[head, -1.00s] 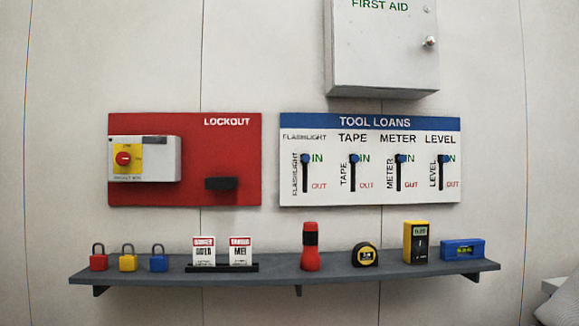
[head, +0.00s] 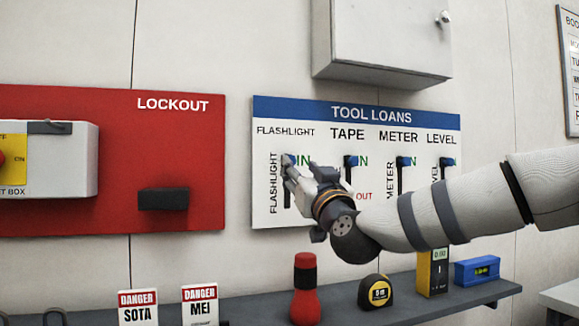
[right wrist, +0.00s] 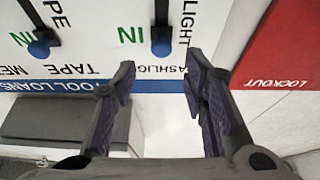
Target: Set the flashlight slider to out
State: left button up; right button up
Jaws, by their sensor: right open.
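The flashlight slider is the leftmost on the white tool loans board (head: 355,205). Its blue knob (head: 288,159) is at the top end of its slot, beside the green IN. My right gripper (head: 289,172) is open in front of this slider and hides the lower slot and its OUT label. In the right wrist view, where the board appears upside down, the flashlight knob (right wrist: 161,45) lies beyond the gap between the open fingertips (right wrist: 161,68). I cannot tell whether a finger touches it. My left gripper is not in view.
The tape knob (head: 351,160), meter knob (head: 403,161) and level knob (head: 446,161) are also at IN. A white cabinet (head: 380,40) juts out above. The red lockout board (head: 180,150) is at left. The shelf below holds a red flashlight (head: 305,290) and other tools.

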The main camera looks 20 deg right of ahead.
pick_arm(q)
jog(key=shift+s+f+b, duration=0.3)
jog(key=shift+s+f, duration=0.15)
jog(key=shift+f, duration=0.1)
pick_arm(e)
jog(key=x, duration=0.5)
jog(key=shift+w+f, duration=0.1)
jog(key=shift+w, duration=0.35)
